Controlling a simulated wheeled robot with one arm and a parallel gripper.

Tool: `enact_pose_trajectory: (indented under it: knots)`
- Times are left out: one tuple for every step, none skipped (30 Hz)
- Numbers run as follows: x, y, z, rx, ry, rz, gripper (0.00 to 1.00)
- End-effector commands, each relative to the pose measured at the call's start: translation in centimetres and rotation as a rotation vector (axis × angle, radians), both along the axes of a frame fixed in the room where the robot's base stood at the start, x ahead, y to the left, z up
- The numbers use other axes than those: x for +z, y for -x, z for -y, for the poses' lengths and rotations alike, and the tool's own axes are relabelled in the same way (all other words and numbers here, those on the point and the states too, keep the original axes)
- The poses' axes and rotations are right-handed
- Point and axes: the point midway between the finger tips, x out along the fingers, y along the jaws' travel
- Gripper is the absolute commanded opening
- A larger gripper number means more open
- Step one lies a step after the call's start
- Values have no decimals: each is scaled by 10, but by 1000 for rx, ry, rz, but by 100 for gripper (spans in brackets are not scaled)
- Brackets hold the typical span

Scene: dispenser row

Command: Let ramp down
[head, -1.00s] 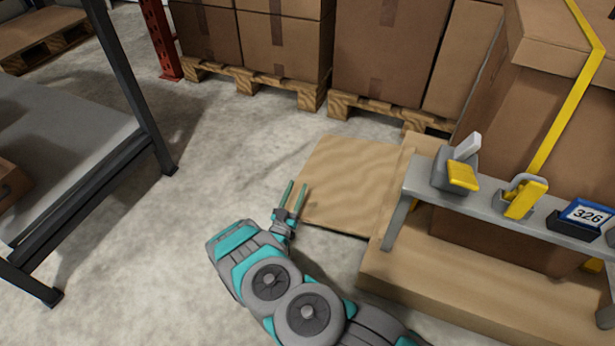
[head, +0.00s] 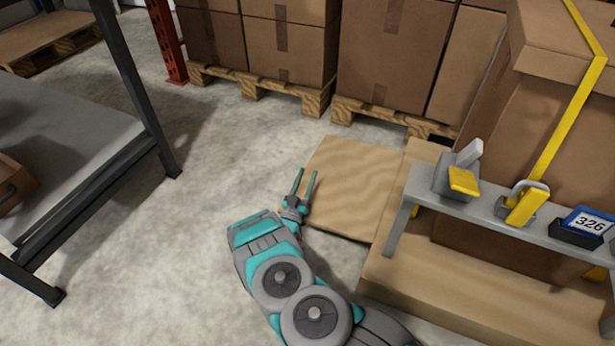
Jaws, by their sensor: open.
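The ramp (head: 350,185) is a flat tan wooden panel. It appears to lie on the floor against the left end of the wooden platform (head: 450,292). My gripper (head: 305,178) is open and empty, with its two teal fingers pointing up the picture. The fingertips overlap the ramp's left edge in the view; I cannot tell whether they touch it.
A grey bench (head: 482,205) on the platform carries a grey and yellow device (head: 460,176), a yellow-handled part (head: 524,203) and a sign reading 326 (head: 588,222). Boxes on pallets (head: 258,88) stand behind. A dark-framed shelf (head: 85,135) is at left. Floor between is clear.

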Motion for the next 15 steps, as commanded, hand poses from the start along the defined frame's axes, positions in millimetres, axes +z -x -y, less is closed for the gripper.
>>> enact_pose_trajectory:
  knots:
    - [6,-4,6,-11,-7,16,45]
    - [6,-4,6,-11,-7,16,45]
    - [7,-5,6,-12,-7,17,45]
    - [7,-5,7,-12,-8,18,41]
    - [7,-5,7,-13,-8,18,38]
    - [7,-5,7,-13,-8,19,34]
    - [7,-5,7,-14,-8,19,30]
    - [8,-5,7,-14,-8,19,27]
    - [8,-5,7,-14,-8,20,22]
    - [8,-5,8,-15,-8,20,19]
    - [8,-5,8,-15,-8,20,16]
    - [8,-5,8,-15,-8,20,11]
    - [8,-5,8,-15,-8,21,8]
    - [8,-5,8,-15,-8,21,4]
    - [8,-5,8,-15,-8,21,0]
